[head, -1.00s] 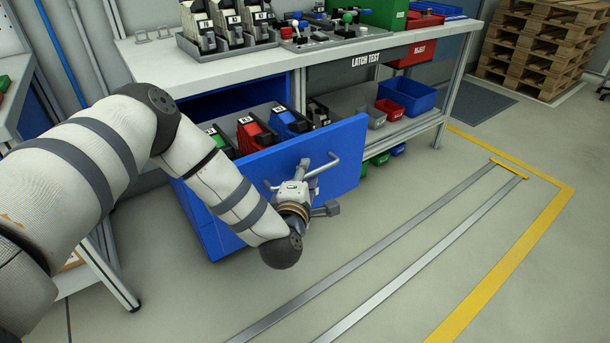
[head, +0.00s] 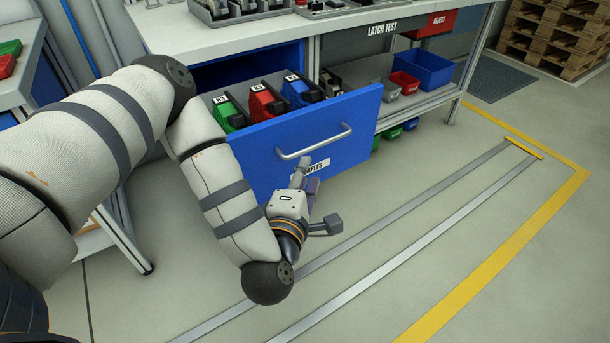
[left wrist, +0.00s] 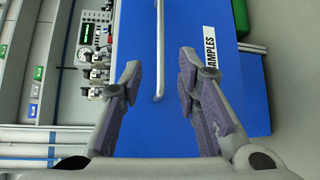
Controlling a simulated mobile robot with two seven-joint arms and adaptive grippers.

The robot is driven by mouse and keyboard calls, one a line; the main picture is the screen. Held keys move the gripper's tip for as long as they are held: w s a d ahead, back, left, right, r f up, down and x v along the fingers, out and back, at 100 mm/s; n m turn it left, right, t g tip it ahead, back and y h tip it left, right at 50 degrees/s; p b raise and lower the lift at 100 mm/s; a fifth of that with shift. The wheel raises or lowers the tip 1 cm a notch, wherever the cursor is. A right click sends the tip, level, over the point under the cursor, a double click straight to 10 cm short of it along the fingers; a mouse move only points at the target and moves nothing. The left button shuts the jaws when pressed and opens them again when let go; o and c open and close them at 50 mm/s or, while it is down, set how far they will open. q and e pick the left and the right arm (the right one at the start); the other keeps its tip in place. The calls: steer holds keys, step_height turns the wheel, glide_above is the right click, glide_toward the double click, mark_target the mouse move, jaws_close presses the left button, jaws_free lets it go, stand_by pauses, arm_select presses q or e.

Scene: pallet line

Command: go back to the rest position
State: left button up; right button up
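The drawer handle (head: 315,142) also shows in the head view, clear of the gripper. The drawer is pulled out and holds green, red and blue latch-like parts. My right gripper is not in view.
The workbench (head: 220,38) stands behind the drawer, with a lower shelf of bins such as a blue bin (head: 424,68). Metal floor rails (head: 400,205) and a yellow floor line (head: 500,254) lie to the right. The floor in front is open. Pallets (head: 550,38) are stacked at the back right.

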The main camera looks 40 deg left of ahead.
arm_select(q)
steer(key=s+d+f+m+g+h+p, duration=0.4)
steer(key=s+d+f+m+g+h, duration=0.35)
steer(key=s+d+f+m, duration=0.4)
steer(key=s+a+m+g, duration=0.2)
steer(key=s+m+g, duration=0.1)
steer(key=s, duration=0.6)
steer(key=s+a+m+g+y+p, duration=0.1)
steer(key=s+a+m+g, duration=0.2)
steer(key=s, duration=0.6)
steer(key=s+a+m+g+p, duration=0.1)
steer(key=s+m+g, duration=0.3)
steer(key=s, duration=0.5)
steer(key=shift+s+a+m, duration=0.35)
steer(key=shift+a+m, duration=0.35)
steer(key=shift+m, duration=0.35)
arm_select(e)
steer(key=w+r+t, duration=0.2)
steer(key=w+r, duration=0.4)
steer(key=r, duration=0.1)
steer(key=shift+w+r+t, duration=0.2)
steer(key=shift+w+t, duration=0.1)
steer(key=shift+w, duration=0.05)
arm_select(q)
steer(key=shift+w+r, duration=0.1)
